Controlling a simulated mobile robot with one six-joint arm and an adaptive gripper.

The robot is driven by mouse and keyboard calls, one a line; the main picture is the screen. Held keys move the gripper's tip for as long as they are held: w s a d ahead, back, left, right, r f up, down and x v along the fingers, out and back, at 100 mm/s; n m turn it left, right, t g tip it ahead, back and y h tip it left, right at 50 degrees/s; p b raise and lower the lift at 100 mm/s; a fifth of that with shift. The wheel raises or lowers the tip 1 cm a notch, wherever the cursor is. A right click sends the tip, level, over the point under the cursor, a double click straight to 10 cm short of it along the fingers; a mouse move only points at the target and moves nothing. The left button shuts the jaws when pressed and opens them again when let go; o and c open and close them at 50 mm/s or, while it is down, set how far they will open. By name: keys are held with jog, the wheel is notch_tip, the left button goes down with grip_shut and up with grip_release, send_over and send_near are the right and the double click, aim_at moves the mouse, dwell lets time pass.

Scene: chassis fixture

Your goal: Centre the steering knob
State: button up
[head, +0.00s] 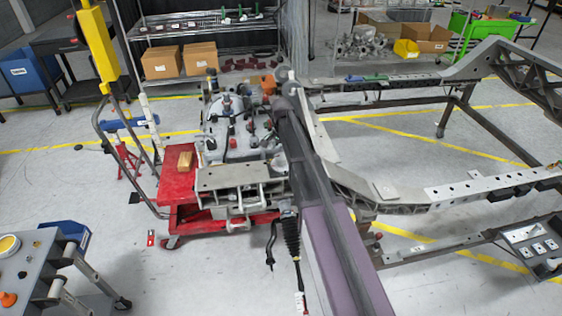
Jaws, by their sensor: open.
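My arm crosses the middle of the head view, from the bottom edge up to the chassis fixture. I cannot make out my gripper's fingers at its far end. A red wheeled cart (178,192) carries a grey metal assembly (240,177) with several small black and red parts on top. A steering rod with a black ribbed boot (290,236) hangs down at the cart's right side, beside my arm. No part can be told for sure as the steering knob; it may be hidden or too small.
A grey chassis frame (455,193) spans the right side on dark legs. A yellow post (100,45) stands at upper left. A grey workbench (30,270) is at lower left. Shelves with cardboard boxes (162,62) stand behind. Floor between the bench and cart is mostly clear.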

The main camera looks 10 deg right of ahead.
jog(key=shift+f+b, duration=0.9)
jog(key=shift+f, duration=0.25)
jog(key=c, duration=1)
